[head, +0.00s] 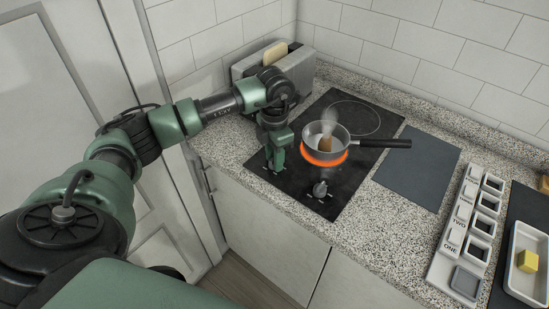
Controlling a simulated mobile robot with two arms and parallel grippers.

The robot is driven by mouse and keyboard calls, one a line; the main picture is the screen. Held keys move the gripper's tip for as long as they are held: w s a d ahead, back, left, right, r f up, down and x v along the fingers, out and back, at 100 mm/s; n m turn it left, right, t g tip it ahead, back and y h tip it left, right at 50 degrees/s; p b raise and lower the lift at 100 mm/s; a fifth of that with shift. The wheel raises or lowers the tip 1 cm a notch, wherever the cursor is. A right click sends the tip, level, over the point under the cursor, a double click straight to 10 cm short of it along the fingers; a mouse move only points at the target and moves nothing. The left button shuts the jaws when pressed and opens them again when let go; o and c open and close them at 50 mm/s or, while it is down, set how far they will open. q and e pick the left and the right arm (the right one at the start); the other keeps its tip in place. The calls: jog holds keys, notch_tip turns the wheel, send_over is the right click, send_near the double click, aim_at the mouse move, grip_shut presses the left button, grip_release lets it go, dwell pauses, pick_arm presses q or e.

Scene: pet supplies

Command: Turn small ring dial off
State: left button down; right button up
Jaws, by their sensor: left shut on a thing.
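The black cooktop (352,185) is set in the speckled counter. Its front ring (341,159) glows orange under a steel pan (338,147), and its back ring (354,118) is dark. One dial (320,189) shows at the cooktop's front edge, clear of my arm. My left gripper (276,162) points down at the front left of the cooktop, shut on a second dial that its fingers mostly hide. I cannot read which dial belongs to which ring. My right gripper is not in view.
The pan's dark handle (384,143) sticks out to the right. A toaster (297,69) with bread stands behind my left wrist. A grey mat (418,168), a labelled holder (467,228) and a white tray (528,262) with a yellow block lie to the right.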

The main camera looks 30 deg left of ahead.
pick_arm(q)
jog(key=shift+r, duration=0.1)
dwell(0.3)
jog(key=c, duration=1)
grip_release()
jog(key=shift+c, duration=0.2)
notch_tip(320, 180, up, 6)
jog(key=shift+r+b, duration=0.2)
jog(key=shift+b, duration=0.7)
jog(key=shift+r, duration=0.7)
